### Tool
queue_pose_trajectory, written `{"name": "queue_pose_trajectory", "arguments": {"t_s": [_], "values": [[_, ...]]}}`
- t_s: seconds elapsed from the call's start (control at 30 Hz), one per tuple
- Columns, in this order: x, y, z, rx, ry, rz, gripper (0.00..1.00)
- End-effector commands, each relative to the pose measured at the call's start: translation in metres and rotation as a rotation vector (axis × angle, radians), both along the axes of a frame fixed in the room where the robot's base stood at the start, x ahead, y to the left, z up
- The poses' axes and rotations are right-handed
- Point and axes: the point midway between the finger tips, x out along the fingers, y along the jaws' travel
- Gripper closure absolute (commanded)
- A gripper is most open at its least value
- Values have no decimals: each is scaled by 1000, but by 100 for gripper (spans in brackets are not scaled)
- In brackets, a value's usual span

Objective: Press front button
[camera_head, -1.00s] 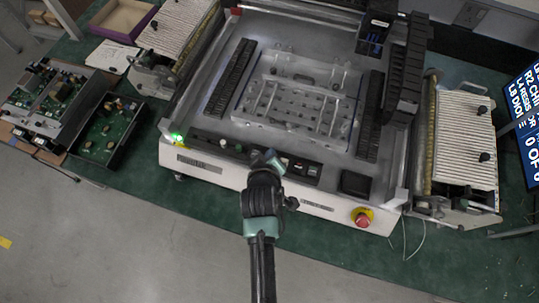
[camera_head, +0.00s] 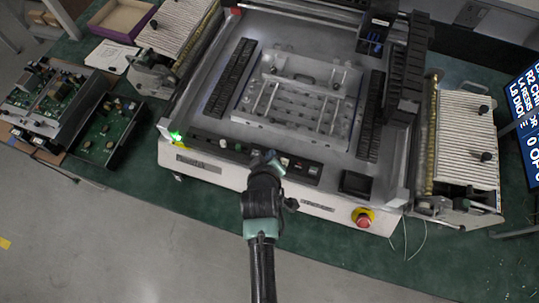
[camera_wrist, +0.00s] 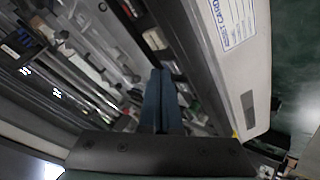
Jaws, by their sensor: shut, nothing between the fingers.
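The machine (camera_head: 200,165) has a dark control strip along its front edge, with small round buttons (camera_head: 223,143) left of my gripper and rectangular switches (camera_head: 299,165) right of it. A red emergency-stop knob (camera_head: 362,217) on a yellow base sits on the front face at the right. My gripper (camera_head: 272,157) is over the control strip, its blue-grey fingers shut and empty. In the wrist view the shut fingers (camera_wrist: 160,75) point toward the strip.
A clear fixture plate (camera_head: 297,106) lies inside the machine between black slotted rails. Feeder units (camera_head: 466,140) stand on either side. Circuit boards (camera_head: 104,133) lie on the green table at the left. A screen (camera_head: 525,115) stands far right. The floor in front is clear.

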Motion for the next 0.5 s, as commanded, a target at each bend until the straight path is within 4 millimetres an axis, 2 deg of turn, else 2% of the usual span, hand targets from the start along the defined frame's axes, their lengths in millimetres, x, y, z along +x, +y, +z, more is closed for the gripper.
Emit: {"name": "queue_pose_trajectory", "arguments": {"t_s": [0.5], "values": [[0,0,-7,0,1,-1,100]]}}
